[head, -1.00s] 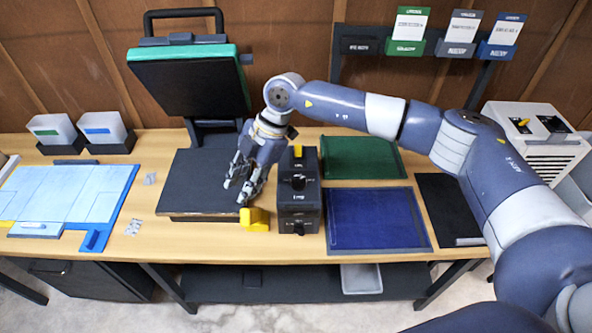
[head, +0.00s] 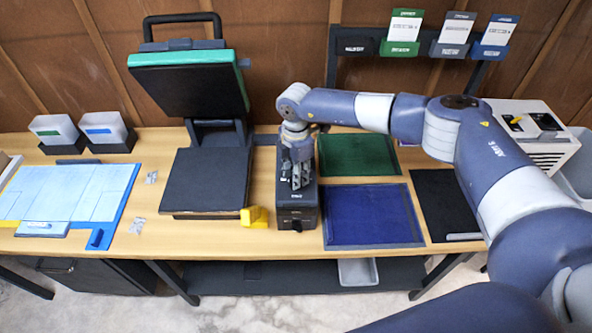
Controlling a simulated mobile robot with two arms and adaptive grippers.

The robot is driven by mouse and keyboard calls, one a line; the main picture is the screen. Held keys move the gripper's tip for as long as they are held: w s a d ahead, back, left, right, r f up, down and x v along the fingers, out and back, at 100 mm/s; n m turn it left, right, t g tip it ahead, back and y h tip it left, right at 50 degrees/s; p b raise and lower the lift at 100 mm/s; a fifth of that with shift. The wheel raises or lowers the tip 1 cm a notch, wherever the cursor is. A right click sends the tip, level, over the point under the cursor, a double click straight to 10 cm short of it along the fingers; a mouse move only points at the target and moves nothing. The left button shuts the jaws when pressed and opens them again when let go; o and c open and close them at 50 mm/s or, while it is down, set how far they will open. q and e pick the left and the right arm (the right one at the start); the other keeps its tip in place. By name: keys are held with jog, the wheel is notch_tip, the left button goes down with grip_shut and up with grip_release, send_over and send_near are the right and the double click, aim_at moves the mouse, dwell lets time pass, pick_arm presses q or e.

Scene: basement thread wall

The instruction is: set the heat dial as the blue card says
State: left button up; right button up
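The blue card (head: 497,30) stands in a blue holder (head: 490,51) at the right end of the back rack; its print is too small to read. A dark control box (head: 297,216) stands on the table right of the heat press (head: 190,85), with a dark knob (head: 297,226) low on its front. My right gripper (head: 299,184) points down over the top of the box and hides the dial and yellow part there. Its fingers look close together, but whether they touch or grip the dial cannot be told. My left gripper is out of view.
The press stands open above its dark lower plate (head: 207,181). A yellow object (head: 254,217) lies just left of the box. Green (head: 357,155) and blue (head: 372,215) mats lie to its right. Green (head: 404,26) and grey (head: 455,28) cards stand beside the blue one.

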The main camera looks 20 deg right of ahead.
jog(key=shift+a+f, duration=0.1)
jog(key=shift+f, duration=0.35)
jog(key=shift+c, duration=0.6)
grip_shut()
